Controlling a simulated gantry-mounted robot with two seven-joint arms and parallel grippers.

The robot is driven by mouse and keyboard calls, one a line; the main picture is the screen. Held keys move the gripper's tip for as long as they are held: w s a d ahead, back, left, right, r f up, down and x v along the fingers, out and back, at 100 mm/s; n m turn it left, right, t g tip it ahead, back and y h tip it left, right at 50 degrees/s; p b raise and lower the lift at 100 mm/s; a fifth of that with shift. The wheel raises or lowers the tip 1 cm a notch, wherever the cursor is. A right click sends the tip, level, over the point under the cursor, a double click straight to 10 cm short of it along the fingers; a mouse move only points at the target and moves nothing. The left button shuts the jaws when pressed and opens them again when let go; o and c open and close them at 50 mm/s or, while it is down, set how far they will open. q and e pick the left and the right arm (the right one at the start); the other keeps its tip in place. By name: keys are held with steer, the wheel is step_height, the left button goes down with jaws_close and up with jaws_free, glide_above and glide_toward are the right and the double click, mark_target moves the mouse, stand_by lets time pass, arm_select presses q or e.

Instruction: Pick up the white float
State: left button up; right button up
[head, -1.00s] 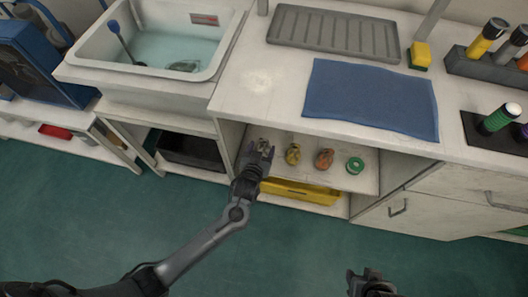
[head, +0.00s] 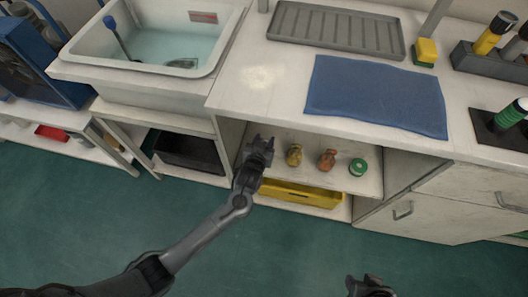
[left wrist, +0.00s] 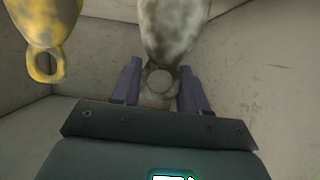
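The white float (left wrist: 172,25), mottled with grey-brown, shows at the top centre of the left wrist view, with its ring end toward me. My left gripper (left wrist: 160,82) has one purple finger on each side of that ring end. The gap looks filled by the ring, but I cannot tell if the fingers press on it. In the head view my left gripper (head: 259,142) is at the left part of the open shelf under the counter and hides the white float. My right gripper (head: 370,284) is at the bottom edge, far from the shelf, its fingers unclear.
A yellow float (head: 294,156), an orange float (head: 327,160) and a green round item (head: 358,167) sit to the right on the shelf (head: 372,187). A yellow tray (head: 300,194) is below. The counter (head: 255,95) overhangs above, and the cabinet's side wall is close on the left.

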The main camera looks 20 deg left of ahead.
arm_select(q)
jaws_close()
steer(key=shift+r, duration=0.1)
